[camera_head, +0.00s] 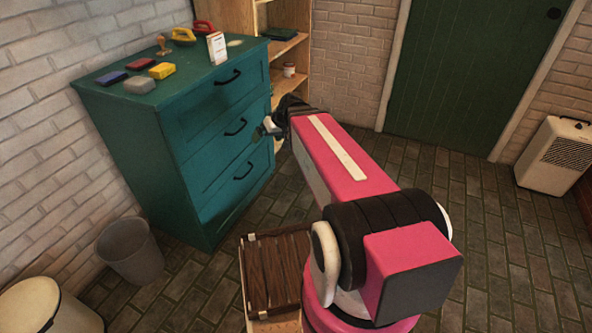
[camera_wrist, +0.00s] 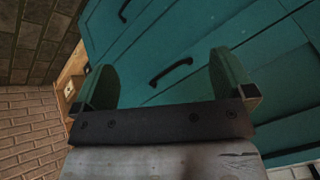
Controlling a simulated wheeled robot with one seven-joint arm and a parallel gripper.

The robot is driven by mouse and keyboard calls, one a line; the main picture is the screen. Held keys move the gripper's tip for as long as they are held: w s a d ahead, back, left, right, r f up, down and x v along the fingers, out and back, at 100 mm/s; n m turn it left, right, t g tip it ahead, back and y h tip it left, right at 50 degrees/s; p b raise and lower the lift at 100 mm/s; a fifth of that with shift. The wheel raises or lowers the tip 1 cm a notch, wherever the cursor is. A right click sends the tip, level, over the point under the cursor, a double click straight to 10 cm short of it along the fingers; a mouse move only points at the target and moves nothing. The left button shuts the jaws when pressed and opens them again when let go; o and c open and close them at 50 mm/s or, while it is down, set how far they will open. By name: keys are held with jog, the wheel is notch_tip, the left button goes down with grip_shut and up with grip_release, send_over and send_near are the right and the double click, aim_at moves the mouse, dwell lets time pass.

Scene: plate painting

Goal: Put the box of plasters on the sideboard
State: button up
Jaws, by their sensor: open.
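The sideboard appears to be the teal chest of drawers (camera_head: 190,120) at the left, against the brick wall. A small upright white box with red-orange marks (camera_head: 217,48) stands on its top near the back right corner. It may be the box of plasters, but its print is too small to read. My gripper (camera_head: 268,128) is beside the chest's drawer fronts, below the top. In the wrist view my gripper (camera_wrist: 166,80) is open, with nothing between its fingers, and faces the teal drawers (camera_wrist: 190,40) and their black handles.
Blue, red, yellow and grey blocks (camera_head: 139,84), a wooden stamp (camera_head: 162,45), and yellow (camera_head: 183,36) and red items share the top. A wooden shelf (camera_head: 297,60) behind holds a small jar (camera_head: 289,70).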

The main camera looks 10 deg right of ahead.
jog(key=s+d+f+m+g+h, duration=0.35)
jog(key=s+d+f+h, duration=0.25)
jog(key=s+d+f, duration=0.4)
jog(key=m+t+y, duration=1.1)
jog(key=m+y, duration=0.3)
jog(key=m, duration=1.2)
send_near(219, 39)
jog(key=x, duration=1.1)
jog(key=shift+a+f, duration=0.2)
jog(key=c, duration=0.9)
jog(key=shift+c, duration=0.2)
jog(key=shift+r, duration=0.15)
